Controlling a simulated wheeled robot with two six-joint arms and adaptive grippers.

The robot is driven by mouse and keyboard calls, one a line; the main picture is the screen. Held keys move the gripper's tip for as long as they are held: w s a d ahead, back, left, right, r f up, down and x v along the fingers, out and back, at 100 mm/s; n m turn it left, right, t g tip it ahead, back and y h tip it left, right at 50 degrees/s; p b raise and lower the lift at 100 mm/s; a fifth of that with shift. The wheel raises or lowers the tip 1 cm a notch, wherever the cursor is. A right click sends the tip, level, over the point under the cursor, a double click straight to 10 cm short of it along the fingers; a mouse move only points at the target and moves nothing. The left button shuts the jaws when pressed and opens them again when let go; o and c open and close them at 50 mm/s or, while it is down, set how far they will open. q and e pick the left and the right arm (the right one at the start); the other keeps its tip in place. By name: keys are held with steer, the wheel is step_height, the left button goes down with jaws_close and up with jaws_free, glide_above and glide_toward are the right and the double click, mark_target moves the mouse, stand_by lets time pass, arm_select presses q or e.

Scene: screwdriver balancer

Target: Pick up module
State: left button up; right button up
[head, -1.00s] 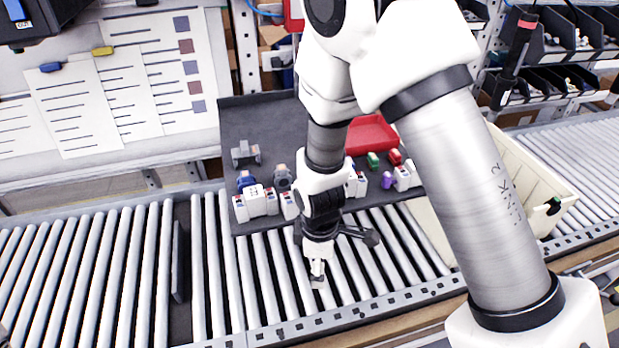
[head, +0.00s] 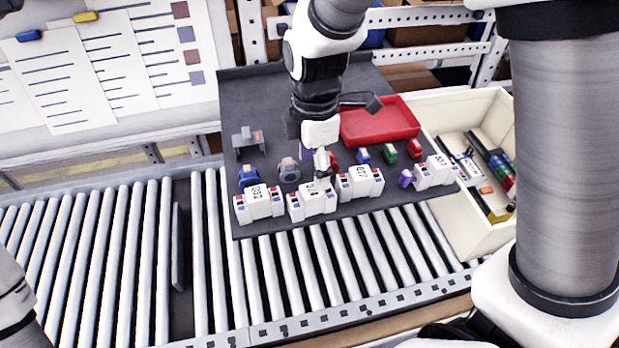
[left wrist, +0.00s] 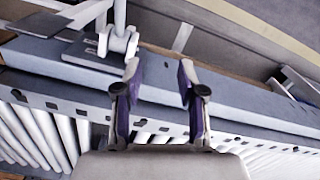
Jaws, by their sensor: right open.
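Several white modules with dark digits stand along the front of the dark tray (head: 245,95) in the head view: a left one (head: 260,204), a middle one (head: 312,203), one right of it (head: 361,184) and a far right one (head: 437,172). My right gripper (head: 322,166) points down right at the middle module's top back edge and partly covers it. It is open, but I cannot tell whether it touches the module. My left gripper (left wrist: 160,85) is open and empty in the left wrist view, above the conveyor's side rail.
A red bin (head: 380,121), small coloured parts and grey pieces lie behind the modules on the tray. A cream crate (head: 455,225) with parts stands at right. The roller conveyor (head: 90,260) is mostly clear at left, apart from an upright dark plate (head: 178,248).

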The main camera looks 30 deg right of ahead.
mark_target(315, 194)
steer(key=s+f, duration=0.1)
steer(key=f, duration=0.1)
steer(key=s+a+f+p, duration=0.1)
steer(key=s+f, duration=0.1)
steer(key=shift+a, duration=0.15)
steer(key=f, duration=0.1)
steer(key=w+f, duration=0.1)
steer(key=shift+f+p, duration=0.35)
steer(key=shift+f, duration=0.05)
steer(key=shift+w+d+f, duration=0.15)
steer(key=shift+w+d, duration=0.05)
steer(key=shift+s+r, duration=0.2)
steer(key=shift+s, duration=0.15)
steer(key=c, duration=0.9)
steer(key=shift+s+a, duration=0.1)
jaws_close()
arm_select(q)
steer(key=shift+s+a+r, duration=0.1)
steer(key=shift+s+r, duration=0.2)
steer(key=shift+r, duration=0.2)
steer(key=shift+s+a+r, duration=0.1)
steer(key=shift+s+r, duration=0.15)
steer(key=shift+r, duration=0.25)
